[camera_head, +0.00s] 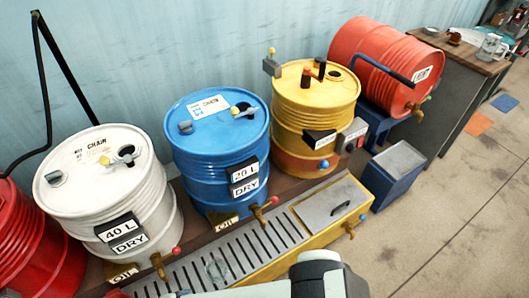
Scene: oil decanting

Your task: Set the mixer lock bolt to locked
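The yellow drum (300,108) stands right of centre, with dark upright posts with red-brown tops (308,75) on its lid and an open dark hole beside them. I take it for the mixer. A grey block with a yellow knob (271,66) sits at its left rim; this may be the lock bolt, but its locked or unlocked setting cannot be told. A grey box with a red button (352,135) is on its right front side. My pale arm link shows at the bottom edge; my gripper's fingers cannot be made out.
A blue drum (215,165) and white drum (150,205) stand left of the yellow one; a red drum lies on its side (375,60) behind right. A slotted drip tray (235,252) runs in front, with a faint clear vessel (216,270).

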